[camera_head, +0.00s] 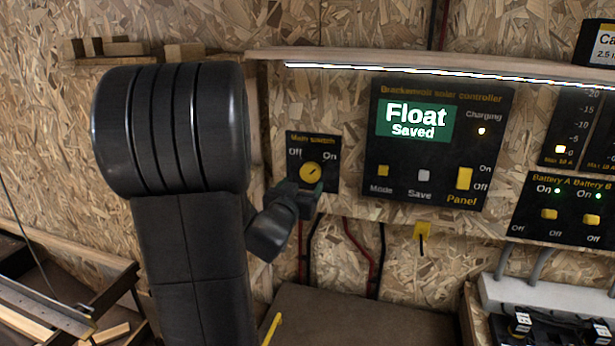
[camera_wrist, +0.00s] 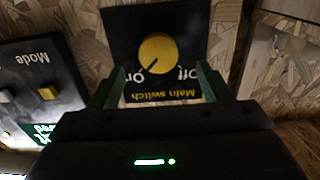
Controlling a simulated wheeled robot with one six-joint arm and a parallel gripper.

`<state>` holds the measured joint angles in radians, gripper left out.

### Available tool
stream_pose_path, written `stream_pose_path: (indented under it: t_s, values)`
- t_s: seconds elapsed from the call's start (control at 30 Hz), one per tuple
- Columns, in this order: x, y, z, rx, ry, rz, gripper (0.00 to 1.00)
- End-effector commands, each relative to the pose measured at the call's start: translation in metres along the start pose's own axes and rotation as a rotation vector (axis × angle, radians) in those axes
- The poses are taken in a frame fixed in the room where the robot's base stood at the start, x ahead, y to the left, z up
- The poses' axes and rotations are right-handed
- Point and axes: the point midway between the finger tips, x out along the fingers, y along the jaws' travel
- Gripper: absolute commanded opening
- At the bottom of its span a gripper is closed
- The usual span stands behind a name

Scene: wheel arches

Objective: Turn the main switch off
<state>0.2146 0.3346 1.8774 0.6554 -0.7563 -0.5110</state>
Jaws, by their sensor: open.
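The main switch (camera_head: 311,172) is a round yellow knob on a black plate labelled "Main switch", with "Off" at upper left and "On" at upper right. Its dark mark points up and right, toward "On". In the wrist view the picture is upside down, and the knob (camera_wrist: 158,50) shows its mark toward "On" at lower left. My gripper (camera_head: 302,188) is just below the knob in the head view. In the wrist view my gripper (camera_wrist: 161,82) is open, its green-tipped fingers wide apart with nothing between them. I cannot tell its exact distance from the plate.
The solar controller (camera_head: 437,143) is right of the switch, its screen reading "Float Saved". The battery switch panel (camera_head: 566,215) is farther right. A wooden ledge (camera_head: 420,64) with a light strip runs above. Cables hang below the switch. My arm covers the wall to its left.

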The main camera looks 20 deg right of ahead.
Motion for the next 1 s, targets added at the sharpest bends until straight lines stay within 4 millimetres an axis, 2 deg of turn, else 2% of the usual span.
stream_pose_path:
  t_s: [0.1,0.3,0.5,0.77,1.0]
  values:
    - [0.024,0.001,0.0,0.0,-0.002,0.002,0.72]
    - [0.052,0.0,0.0,0.0,-0.001,0.001,0.72]
    - [0.063,0.0,0.0,0.001,-0.001,0.0,0.72]
    - [0.064,0.0,0.0,0.001,-0.001,0.0,0.72]
    - [0.064,0.0,0.0,0.001,-0.001,0.0,0.27]
